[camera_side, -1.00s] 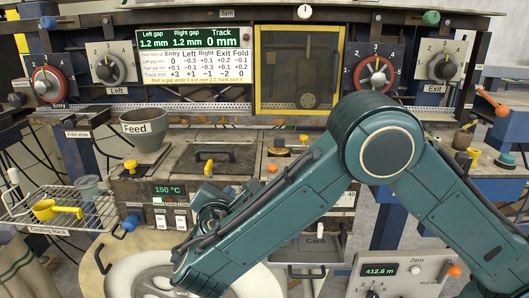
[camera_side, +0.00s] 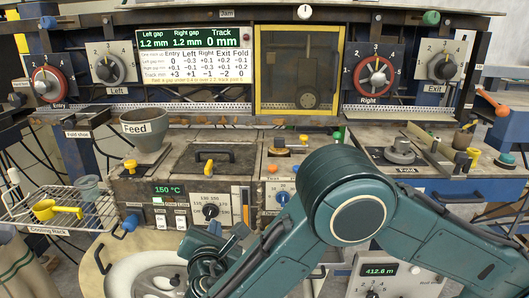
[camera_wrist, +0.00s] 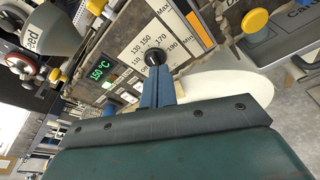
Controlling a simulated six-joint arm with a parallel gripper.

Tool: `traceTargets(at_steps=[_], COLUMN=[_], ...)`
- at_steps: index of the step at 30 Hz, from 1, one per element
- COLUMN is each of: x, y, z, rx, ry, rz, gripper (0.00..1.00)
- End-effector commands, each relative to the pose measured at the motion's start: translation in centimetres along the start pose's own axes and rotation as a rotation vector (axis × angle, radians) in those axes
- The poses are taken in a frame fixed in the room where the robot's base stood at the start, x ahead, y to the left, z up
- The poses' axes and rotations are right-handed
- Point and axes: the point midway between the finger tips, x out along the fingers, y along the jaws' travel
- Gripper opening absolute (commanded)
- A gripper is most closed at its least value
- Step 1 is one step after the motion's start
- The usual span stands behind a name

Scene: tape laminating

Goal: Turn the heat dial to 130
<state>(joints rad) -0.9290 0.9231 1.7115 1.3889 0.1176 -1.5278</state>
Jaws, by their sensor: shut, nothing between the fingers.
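The heat dial (camera_side: 210,211) is a round black knob on the oven's front panel, below the black lid. In the wrist view the dial (camera_wrist: 155,57) has a printed scale with 110, 130, 150, 170 and 190. Its pointer is too small to read for certain. The green display (camera_side: 168,189) reads 150 °C. It also shows in the wrist view (camera_wrist: 100,71). My gripper (camera_wrist: 157,80) has its blue fingers shut and empty, with the tips right at the dial. I cannot tell whether they touch it. In the side view my wrist is just below the dial.
Small switches (camera_side: 170,217) sit left of the dial, and a blue knob (camera_side: 283,198) is on the panel to its right. A white wheel-like disc (camera_side: 150,272) lies below my gripper. A wire rack (camera_side: 100,210) with a yellow scoop (camera_side: 55,210) stands at left.

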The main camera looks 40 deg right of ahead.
Motion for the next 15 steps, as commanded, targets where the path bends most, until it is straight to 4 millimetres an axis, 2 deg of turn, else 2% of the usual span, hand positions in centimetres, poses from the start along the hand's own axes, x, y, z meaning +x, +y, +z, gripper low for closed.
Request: traceTargets(at_steps=[15], x=[4.5], y=[0.0], z=[1.2], rx=[0.0], ry=[-0.001], rz=[-0.002], gripper=[0.0])
